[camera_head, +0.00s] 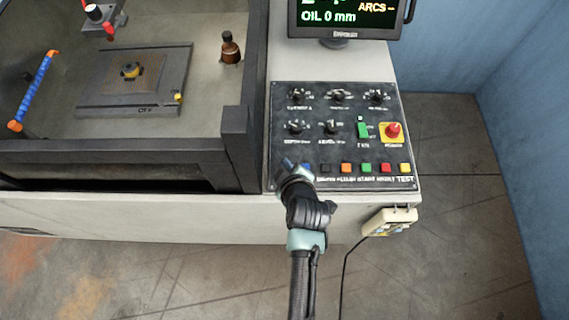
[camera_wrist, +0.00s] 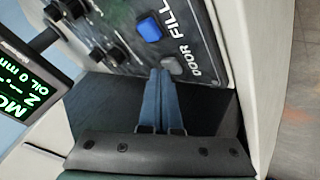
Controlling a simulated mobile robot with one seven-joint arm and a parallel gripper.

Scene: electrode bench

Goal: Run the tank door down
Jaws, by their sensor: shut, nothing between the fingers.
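The control panel (camera_head: 350,145) is a dark plate right of the tank. In the wrist view a grey button (camera_wrist: 173,65) sits beside the word DOOR, and a blue button (camera_wrist: 149,30) sits beside FILL. My gripper (camera_head: 288,164) is at the panel's lower left corner, its blue fingers together and empty. In the wrist view the fingertips (camera_wrist: 166,74) are right at the grey button and cover part of it; I cannot tell whether they touch. The tank's dark front wall (camera_head: 110,152) stands along the front of the tank; I cannot tell its travel.
Several other buttons, knobs and a red stop knob (camera_head: 393,130) on yellow crowd the panel. A monitor (camera_head: 345,20) stands behind it, reading OIL 0 mm. A corded pendant (camera_head: 390,221) hangs at the bench front. Inside the tank are a plate (camera_head: 100,100) and a blue hose (camera_head: 36,85).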

